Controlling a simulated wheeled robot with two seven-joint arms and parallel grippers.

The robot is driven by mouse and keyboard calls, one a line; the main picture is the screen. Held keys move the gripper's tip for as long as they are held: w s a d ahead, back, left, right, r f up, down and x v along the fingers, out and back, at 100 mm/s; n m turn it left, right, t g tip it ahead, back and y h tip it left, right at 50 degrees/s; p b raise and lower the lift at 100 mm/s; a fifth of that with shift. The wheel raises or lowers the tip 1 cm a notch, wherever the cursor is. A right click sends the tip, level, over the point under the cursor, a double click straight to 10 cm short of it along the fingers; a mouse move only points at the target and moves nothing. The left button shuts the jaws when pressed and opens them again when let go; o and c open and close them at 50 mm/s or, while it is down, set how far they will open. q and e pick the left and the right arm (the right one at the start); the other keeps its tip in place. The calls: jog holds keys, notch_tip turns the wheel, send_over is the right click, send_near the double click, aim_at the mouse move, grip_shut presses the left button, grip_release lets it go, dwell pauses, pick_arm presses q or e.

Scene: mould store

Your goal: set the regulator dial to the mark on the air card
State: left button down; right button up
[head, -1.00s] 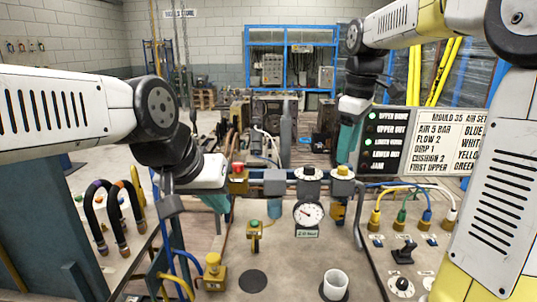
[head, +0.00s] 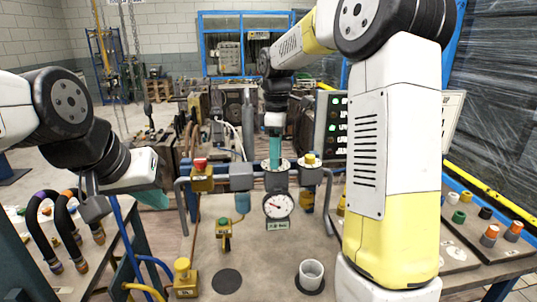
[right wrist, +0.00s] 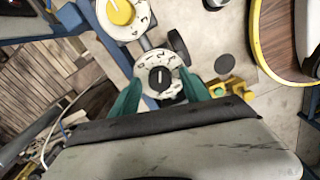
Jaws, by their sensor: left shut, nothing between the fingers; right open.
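A dial with a black knob and a white numbered ring (right wrist: 146,60) sits on the pipe manifold; in the head view its ring (head: 289,166) shows above a round pressure gauge (head: 278,206). My right gripper (head: 275,153) is over this dial, pointing down. In the right wrist view its open teal fingers (right wrist: 161,82) stand either side of the black knob; I cannot tell if they touch it. A pale board (head: 453,118), the air card, is mostly hidden behind my right arm, its text unreadable. My left gripper (head: 151,198) is shut and empty, left of the manifold.
A yellow-knobbed dial (head: 310,160) is just right of the black-knobbed one. A red button on a yellow box (head: 201,176) is to the left. A white cup (head: 311,273) stands on the bench front. Dark hoses (head: 68,225) rise at left. Coloured plugs (head: 490,235) are at right.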

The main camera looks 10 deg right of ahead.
jog(key=shift+c, duration=0.2)
grip_shut()
jog(key=shift+m, duration=0.4)
jog(key=m, duration=0.3)
jog(key=shift+m, duration=0.3)
jog(key=m, duration=0.4)
jog(key=shift+m, duration=0.3)
jog(key=m, duration=0.8)
jog(key=shift+m, duration=0.3)
